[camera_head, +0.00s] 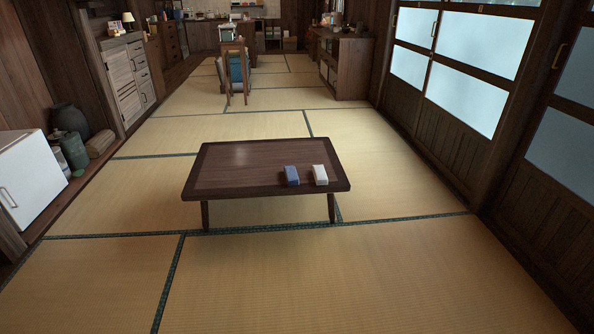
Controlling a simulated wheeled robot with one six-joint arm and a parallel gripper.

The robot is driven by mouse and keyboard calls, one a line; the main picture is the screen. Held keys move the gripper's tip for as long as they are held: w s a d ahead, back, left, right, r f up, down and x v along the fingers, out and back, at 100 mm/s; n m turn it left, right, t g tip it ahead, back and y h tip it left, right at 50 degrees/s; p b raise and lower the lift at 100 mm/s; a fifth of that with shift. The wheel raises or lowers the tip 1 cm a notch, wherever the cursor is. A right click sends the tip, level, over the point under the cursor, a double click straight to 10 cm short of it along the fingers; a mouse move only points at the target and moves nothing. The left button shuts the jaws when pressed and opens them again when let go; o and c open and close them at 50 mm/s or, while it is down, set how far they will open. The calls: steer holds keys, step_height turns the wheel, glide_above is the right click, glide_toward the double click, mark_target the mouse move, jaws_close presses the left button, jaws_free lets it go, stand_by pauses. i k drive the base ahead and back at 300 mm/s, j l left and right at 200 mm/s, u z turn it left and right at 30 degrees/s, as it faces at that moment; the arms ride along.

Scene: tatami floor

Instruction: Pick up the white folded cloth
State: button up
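The white folded cloth (320,174) lies on the right part of a low dark wooden table (235,172). A blue folded item (292,175) lies just to its left, with a narrow gap between them. The table stands on the tatami in the middle of the view, a little way ahead. My gripper is not in view.
Bare tatami (300,280) lies in front of the table and on both sides. A white cabinet (28,180) and dark pots (70,120) stand along the left wall. Sliding doors (450,90) line the right. A chair (235,70) stands farther back.

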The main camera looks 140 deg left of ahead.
mark_target(319, 173)
steer(key=u, duration=4.1)
steer(key=i, duration=0.75)
steer(key=i+l, duration=0.15)
steer(key=i, duration=0.55)
